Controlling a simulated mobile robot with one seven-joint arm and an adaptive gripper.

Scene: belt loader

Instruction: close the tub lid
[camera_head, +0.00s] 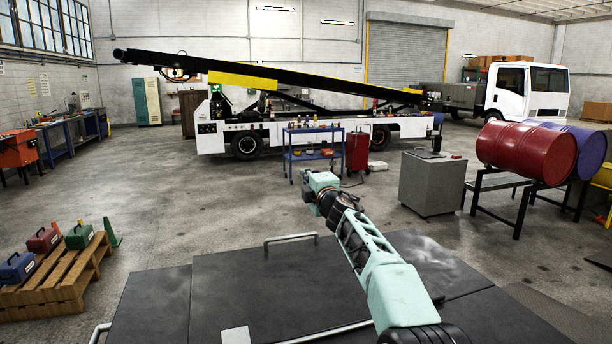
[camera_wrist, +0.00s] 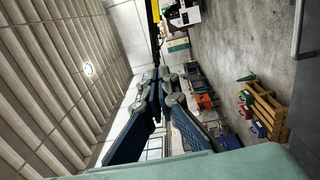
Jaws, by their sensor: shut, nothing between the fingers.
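I cannot make out a tub or its lid in either view. My gripper (camera_wrist: 160,76) shows in the wrist view with its dark fingers drawn together and nothing between them. It is in the air, away from any object. In the head view my arm reaches forward over the dark deck, and the gripper itself is not clearly visible at its far end.
A pallet (camera_head: 62,284) with several toolboxes stands at left; it also shows in the wrist view (camera_wrist: 268,108). A blue cart (camera_head: 313,151), grey cabinet (camera_head: 430,186) and red drum (camera_head: 525,150) stand ahead and right. The belt loader (camera_head: 270,132) is behind. Floor at centre left is clear.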

